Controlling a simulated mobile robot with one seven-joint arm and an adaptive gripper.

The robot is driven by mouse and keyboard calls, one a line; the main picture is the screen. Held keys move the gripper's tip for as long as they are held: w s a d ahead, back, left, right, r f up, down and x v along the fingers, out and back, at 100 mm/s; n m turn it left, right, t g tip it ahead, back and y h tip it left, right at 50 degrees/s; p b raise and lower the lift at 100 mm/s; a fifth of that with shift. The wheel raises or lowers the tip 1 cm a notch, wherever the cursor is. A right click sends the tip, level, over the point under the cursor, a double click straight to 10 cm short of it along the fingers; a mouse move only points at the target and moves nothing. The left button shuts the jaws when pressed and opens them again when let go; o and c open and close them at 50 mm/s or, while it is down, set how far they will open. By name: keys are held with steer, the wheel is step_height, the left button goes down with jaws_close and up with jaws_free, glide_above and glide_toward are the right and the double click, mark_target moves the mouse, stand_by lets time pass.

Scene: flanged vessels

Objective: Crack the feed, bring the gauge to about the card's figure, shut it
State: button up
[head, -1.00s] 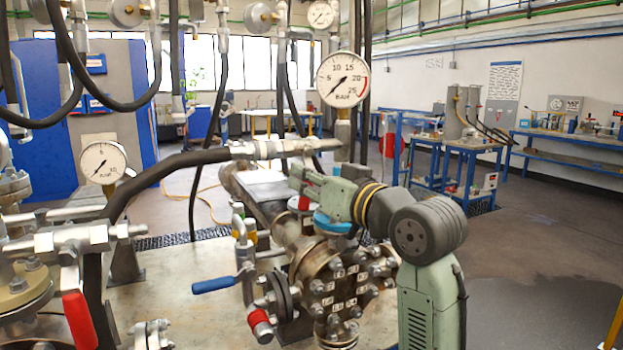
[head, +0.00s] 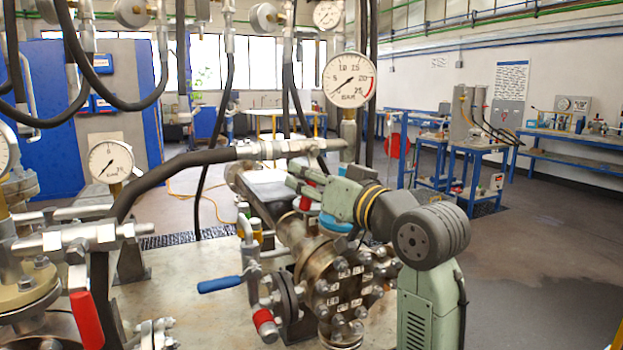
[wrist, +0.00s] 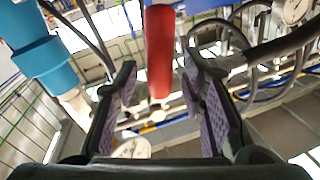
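My gripper (head: 303,182) is over the vessel with its fingers open. In the wrist view a red handle (wrist: 160,45) stands between the open fingers, with gaps on both sides. A bit of red (head: 308,197) shows by my fingers in the head view. The large dial gauge (head: 350,80), marked BAR up to 25, has its needle pointing to the lower left, near the low end. A smaller gauge (head: 110,162) at left also points lower left. A white sheet of text (head: 511,80) hangs on the far wall; I cannot read it or tell whether it is the card.
The bolted flange (head: 342,290) is below my gripper. A blue lever (head: 220,284) and a red-capped valve (head: 265,322) stick out in front. Another red lever (head: 86,320) is at left. A black hose (head: 170,165) crosses the left side. Open floor lies to the right.

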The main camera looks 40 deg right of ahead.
steer(key=s, duration=1.2)
steer(key=shift+a+f, duration=0.3)
steer(key=shift+f, duration=0.05)
stand_by(6.5)
